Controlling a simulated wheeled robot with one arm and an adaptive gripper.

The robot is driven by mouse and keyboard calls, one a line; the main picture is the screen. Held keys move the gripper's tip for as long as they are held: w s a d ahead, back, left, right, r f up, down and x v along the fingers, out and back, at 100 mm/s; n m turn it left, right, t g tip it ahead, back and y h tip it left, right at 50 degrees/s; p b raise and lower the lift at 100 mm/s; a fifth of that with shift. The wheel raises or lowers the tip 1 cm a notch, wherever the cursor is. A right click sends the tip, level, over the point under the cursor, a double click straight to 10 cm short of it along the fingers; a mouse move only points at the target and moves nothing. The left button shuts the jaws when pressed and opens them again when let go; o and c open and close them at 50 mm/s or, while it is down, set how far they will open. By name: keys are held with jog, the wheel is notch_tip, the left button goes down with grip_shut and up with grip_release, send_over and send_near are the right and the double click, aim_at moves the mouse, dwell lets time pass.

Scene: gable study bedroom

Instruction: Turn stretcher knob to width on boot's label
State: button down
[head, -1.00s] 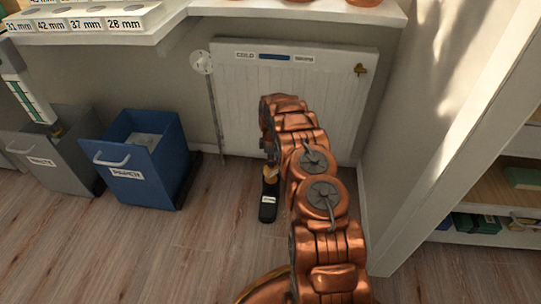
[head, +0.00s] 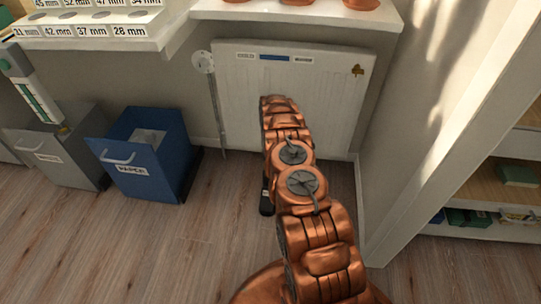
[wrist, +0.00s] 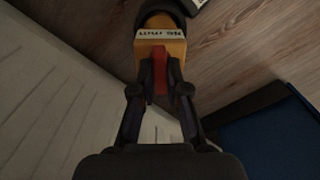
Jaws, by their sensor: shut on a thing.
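In the wrist view, my gripper (wrist: 160,82) is shut on a red knob (wrist: 160,70), with one finger on each side. Behind the knob is a yellow block (wrist: 172,48) with a white strip marked in mm; its number appears upside down and is too small to read surely. The block sits against the dark opening of the black boot (wrist: 158,12). In the head view, only a small dark part of the boot (head: 266,207) shows on the floor left of my arm. My arm hides the gripper and knob there. The boot's own label cannot be read.
A white radiator (head: 235,100) stands behind the arm. A blue bin (head: 175,165) and a grey bin (head: 75,165) stand to the left. A shelf marked with mm sizes (head: 90,45) is above them. A white post and bookshelf (head: 490,185) are on the right. Floor in front is clear.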

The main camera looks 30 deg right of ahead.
jog(key=shift+m, duration=0.4)
jog(key=c, duration=1.2)
grip_release()
jog(key=shift+o, duration=0.2)
jog(key=shift+r, duration=0.1)
notch_tip(320, 180, up, 12)
